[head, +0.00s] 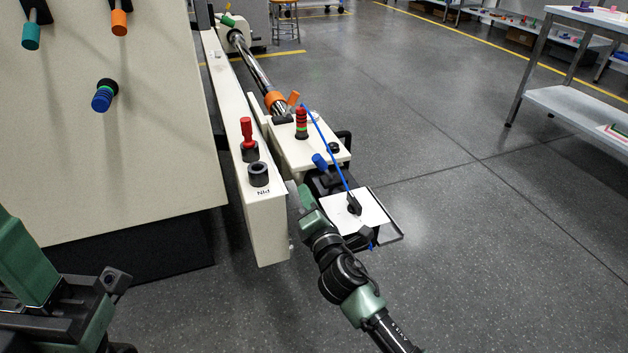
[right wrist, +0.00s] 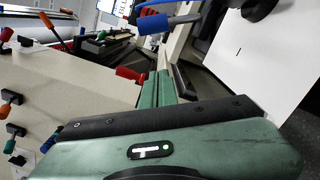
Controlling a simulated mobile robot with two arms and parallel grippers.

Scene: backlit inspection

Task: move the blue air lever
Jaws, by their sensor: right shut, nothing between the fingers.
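The blue air lever (head: 320,161) is a short blue handle on the side of the cream carriage block, near a thin blue hose (head: 327,148). In the right wrist view a blue handle (right wrist: 152,24) shows above my fingers, apart from them. My right gripper (head: 294,190) is shut and empty, just below and left of the lever, between the long cream beam and the carriage. Its two green fingers lie together in the wrist view (right wrist: 156,84). My left gripper (head: 108,287) is at the lower left, far from the lever; its jaws are unclear.
The cream beam (head: 235,145) carries a red-handled plug (head: 247,133) and a black socket labelled PIN. A white plate (head: 362,212) sits right of my right gripper. An orange lever (head: 293,98) stands behind. A panel with coloured knobs (head: 104,95) is at left.

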